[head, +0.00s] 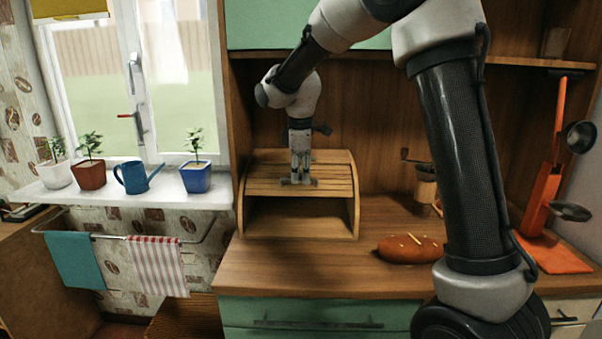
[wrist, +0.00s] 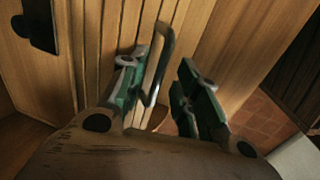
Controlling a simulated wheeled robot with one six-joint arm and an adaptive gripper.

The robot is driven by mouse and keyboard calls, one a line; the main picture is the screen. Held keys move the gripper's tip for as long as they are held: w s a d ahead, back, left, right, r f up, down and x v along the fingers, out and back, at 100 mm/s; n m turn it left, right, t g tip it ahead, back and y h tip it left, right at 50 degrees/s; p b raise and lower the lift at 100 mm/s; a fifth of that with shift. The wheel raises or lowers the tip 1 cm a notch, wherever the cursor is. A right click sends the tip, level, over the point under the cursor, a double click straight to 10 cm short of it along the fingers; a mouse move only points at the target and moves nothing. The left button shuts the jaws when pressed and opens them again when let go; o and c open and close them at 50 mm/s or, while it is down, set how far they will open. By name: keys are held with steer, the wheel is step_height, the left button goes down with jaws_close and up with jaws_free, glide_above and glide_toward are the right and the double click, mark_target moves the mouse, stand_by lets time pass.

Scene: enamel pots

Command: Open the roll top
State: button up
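The roll top is a slatted wooden cover (head: 265,181) on a wooden bread box (head: 356,212) on the counter. Its slats lie up over the top of the box, and the lower front is an open, shadowed hollow. My gripper (head: 297,181) points down at the front part of the slats. In the wrist view, a dark curved handle (wrist: 165,50) stands out from the slats (wrist: 120,25). My gripper's green-padded fingers (wrist: 165,92) are apart, with the handle between them and nearer the left finger. Whether the handle touches that finger is unclear.
A brown loaf (head: 408,248) lies on the counter (head: 300,275) right of the box, with a grinder (head: 425,183) behind it. An orange rack with utensils (head: 548,175) stands at far right. Potted plants and a blue watering can (head: 136,178) line the sill at left.

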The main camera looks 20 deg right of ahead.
steer(key=shift+f, duration=0.2)
jaws_close()
steer(key=shift+w+r, duration=0.1)
steer(key=shift+g, duration=0.5)
steer(key=shift+w+d+r, duration=0.2)
steer(key=shift+w+r, duration=0.1)
steer(key=shift+w, duration=0.3)
steer(key=shift+w+d+r, duration=0.2)
steer(key=shift+w+r, duration=0.15)
steer(key=shift+w, duration=0.2)
steer(key=shift+w+d+r, duration=0.2)
steer(key=shift+w+r, duration=0.1)
steer(key=shift+w, duration=0.3)
